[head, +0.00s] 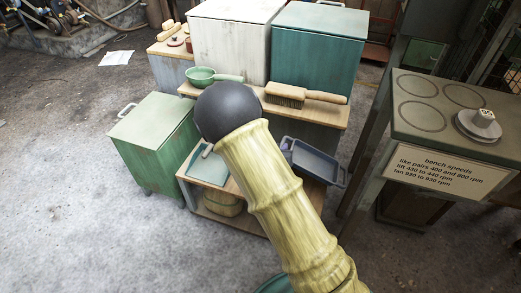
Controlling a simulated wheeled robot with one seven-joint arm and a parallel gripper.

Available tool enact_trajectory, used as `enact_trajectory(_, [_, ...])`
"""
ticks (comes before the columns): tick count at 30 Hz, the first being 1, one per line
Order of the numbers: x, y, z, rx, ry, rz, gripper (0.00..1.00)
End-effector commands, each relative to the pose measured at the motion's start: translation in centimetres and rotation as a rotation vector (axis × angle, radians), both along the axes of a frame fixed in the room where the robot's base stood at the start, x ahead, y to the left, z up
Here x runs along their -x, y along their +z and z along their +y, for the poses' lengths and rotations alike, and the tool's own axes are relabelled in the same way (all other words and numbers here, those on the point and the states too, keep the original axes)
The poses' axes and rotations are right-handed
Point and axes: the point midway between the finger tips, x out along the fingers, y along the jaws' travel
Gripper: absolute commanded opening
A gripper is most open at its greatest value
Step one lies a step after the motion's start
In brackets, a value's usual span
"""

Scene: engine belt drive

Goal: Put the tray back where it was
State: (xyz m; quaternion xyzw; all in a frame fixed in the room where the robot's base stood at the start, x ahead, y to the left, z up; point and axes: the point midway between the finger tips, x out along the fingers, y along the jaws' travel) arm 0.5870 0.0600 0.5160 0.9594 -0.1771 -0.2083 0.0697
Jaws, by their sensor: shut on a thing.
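A dark blue-grey tray (318,163) with raised walls and a small end handle shows right of my arm, in front of the bench's right side. It looks roughly level, and its left end is hidden behind my arm. A small purple thing (287,145) shows at its upper left corner; I cannot tell what it is. I cannot tell whether the tray rests on the lower shelf or hangs above it. My yellow, ringed arm with a dark ball joint covers the middle of the view. My gripper's fingers do not show.
A wooden step bench (325,113) carries a green pan (201,76) and a brush (300,95). A lower shelf (208,171) has a basket (222,203) under it. A green bin (155,142) stands left, a counter with a speeds sign (431,174) right.

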Motion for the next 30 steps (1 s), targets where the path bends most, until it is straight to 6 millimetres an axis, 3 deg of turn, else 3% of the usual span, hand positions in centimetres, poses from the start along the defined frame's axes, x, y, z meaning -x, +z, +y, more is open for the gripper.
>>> enact_trajectory(1, [0.3,1.9,-1.6,0.002,0.006,0.004,0.00])
enact_trajectory(3, [0.8,3.0,-3.0,0.004,0.029,0.005,0.00])
enact_trajectory(10, [2.6,4.7,-5.7,0.002,0.096,0.005,0.00])
enact_trajectory(30, [2.9,4.6,-5.8,0.001,0.115,-0.001,0.00])
